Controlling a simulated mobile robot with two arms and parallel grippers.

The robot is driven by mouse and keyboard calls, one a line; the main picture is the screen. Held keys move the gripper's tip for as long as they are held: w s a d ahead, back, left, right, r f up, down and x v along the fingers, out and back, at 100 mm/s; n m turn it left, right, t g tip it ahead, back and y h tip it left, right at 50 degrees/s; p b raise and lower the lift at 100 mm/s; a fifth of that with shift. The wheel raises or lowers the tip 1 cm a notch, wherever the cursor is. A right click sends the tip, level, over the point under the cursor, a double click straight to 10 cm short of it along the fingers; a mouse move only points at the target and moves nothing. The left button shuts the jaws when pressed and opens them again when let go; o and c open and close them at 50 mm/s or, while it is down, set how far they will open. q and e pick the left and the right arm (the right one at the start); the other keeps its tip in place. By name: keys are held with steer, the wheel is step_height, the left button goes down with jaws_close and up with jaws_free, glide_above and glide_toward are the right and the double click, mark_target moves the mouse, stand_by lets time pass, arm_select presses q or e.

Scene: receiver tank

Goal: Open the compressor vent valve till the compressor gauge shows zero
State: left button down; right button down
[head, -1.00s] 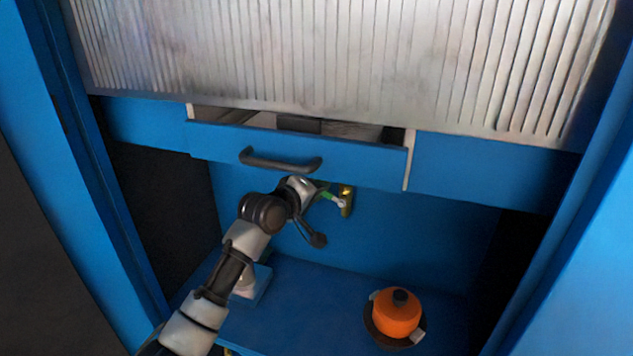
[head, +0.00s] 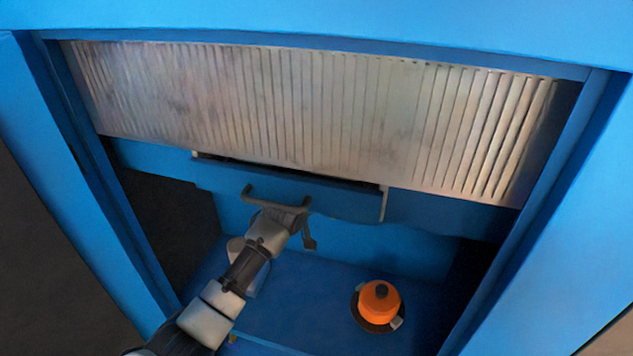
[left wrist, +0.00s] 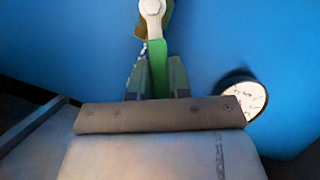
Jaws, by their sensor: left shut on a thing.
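In the left wrist view, the vent valve's green lever (left wrist: 158,68) runs up to a pale round pivot on a brass body (left wrist: 140,31). My left gripper (left wrist: 156,70) is shut on the lever, with one dark finger on each side. A round gauge (left wrist: 243,100) with a dark rim and white face is at the right; its needle and numbers are too small to read. My right gripper is out of view.
A blue drawer with a dark handle (head: 274,200) sticks out above my left wrist. A ribbed shutter (head: 310,115) covers the upper opening. An orange pot (head: 379,302) stands on the blue shelf (head: 300,312) to the right. Blue cabinet walls stand on both sides.

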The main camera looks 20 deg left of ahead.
arm_select(q)
steer(key=shift+d, duration=0.15)
stand_by(0.4)
steer(key=c, duration=1.1)
jaws_free()
steer(key=shift+o, duration=0.2)
steer(key=shift+s, duration=0.15)
steer(key=v, duration=1)
steer(key=shift+s+r, duration=0.15)
steer(key=shift+s, duration=0.1)
